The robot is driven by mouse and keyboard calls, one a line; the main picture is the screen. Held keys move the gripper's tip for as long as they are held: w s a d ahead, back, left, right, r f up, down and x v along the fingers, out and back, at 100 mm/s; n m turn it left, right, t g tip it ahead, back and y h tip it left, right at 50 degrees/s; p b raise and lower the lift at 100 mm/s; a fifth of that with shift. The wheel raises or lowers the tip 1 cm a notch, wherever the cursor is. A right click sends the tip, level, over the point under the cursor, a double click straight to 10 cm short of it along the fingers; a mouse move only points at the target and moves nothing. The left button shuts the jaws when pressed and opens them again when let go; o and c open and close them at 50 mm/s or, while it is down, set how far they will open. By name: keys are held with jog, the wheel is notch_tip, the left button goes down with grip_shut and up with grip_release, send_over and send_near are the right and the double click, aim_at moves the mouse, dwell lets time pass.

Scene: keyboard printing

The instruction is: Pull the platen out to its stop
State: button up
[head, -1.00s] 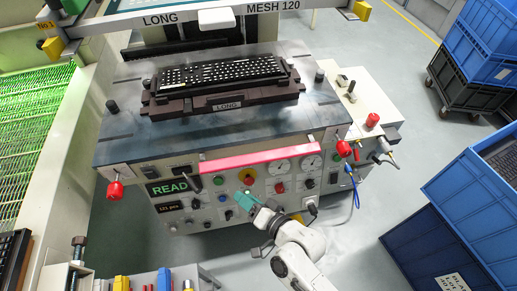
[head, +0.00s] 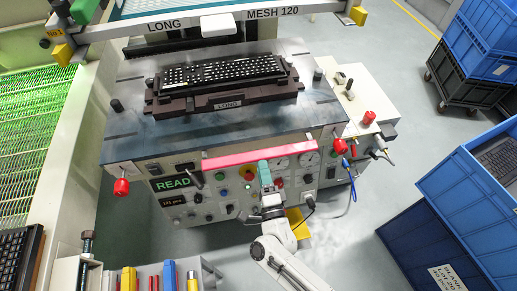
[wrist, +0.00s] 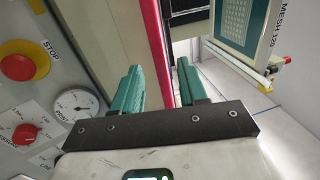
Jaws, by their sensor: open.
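The platen (head: 130,152) is a dark flat plate on the front of the printing machine. A pink-red bar (head: 225,160) runs along its front edge, above the control panel. A dark fixture marked LONG (head: 175,109) sits on the platen and holds a black keyboard (head: 222,71). My gripper (head: 263,165) is at the bar's front, right of its middle, with teal fingers pointing up. In the wrist view my gripper (wrist: 160,68) is open and empty, and the red bar (wrist: 149,40) shows in the gap between its fingers. I cannot tell whether they touch it.
The control panel (head: 185,225) has knobs, gauges and a red stop button (wrist: 18,67) close to the gripper. Red knobs (head: 122,186) stick out at the platen's front corners. Blue crates (head: 425,245) stand at right. A screen frame (head: 130,22) hangs over the back.

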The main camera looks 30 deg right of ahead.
aim_at(259, 151)
jog(key=x, duration=0.7)
jog(key=shift+p, duration=0.35)
jog(key=shift+s, duration=0.1)
jog(key=shift+c, duration=0.2)
grip_shut()
